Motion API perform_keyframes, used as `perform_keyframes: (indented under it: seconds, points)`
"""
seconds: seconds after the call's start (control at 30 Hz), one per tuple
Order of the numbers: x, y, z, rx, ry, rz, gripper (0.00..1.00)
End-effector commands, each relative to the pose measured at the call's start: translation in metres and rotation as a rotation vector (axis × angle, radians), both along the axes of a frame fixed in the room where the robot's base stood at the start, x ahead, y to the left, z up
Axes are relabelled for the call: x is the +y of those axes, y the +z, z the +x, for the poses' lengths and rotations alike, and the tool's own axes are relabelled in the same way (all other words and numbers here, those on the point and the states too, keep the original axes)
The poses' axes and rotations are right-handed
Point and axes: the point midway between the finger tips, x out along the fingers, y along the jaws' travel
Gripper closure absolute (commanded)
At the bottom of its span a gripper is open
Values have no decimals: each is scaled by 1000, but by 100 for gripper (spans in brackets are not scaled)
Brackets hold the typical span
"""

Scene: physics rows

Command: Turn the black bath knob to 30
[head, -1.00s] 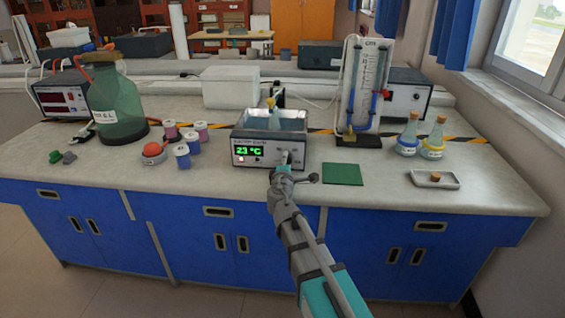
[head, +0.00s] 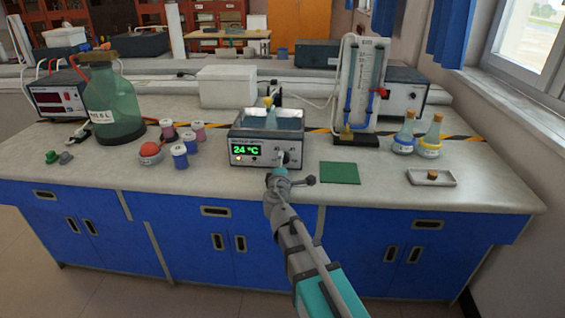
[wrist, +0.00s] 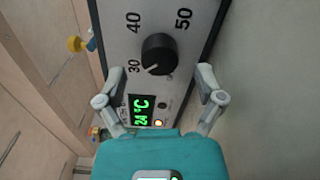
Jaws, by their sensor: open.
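The black bath knob (wrist: 159,50) sits on the pale front panel of the water bath (head: 240,139). In the wrist view its white pointer mark aims down and left, just short of the printed 30. The green display (head: 247,151) reads 24 °C. My gripper (wrist: 160,74) is open, with one finger on each side of the knob in the picture. In the head view my gripper (head: 280,166) is in front of the panel's right part and largely hides the knob.
A green mat (head: 340,173) lies to the right, and several small jars (head: 180,157) stand to the left. The bench front edge runs under my arm.

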Motion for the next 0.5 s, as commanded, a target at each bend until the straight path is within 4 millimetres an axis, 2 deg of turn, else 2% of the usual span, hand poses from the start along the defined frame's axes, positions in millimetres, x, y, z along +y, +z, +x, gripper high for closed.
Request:
perform_keyframes:
  seconds: [0.5]
  points:
    - [1,0,-81,0,1,0,14]
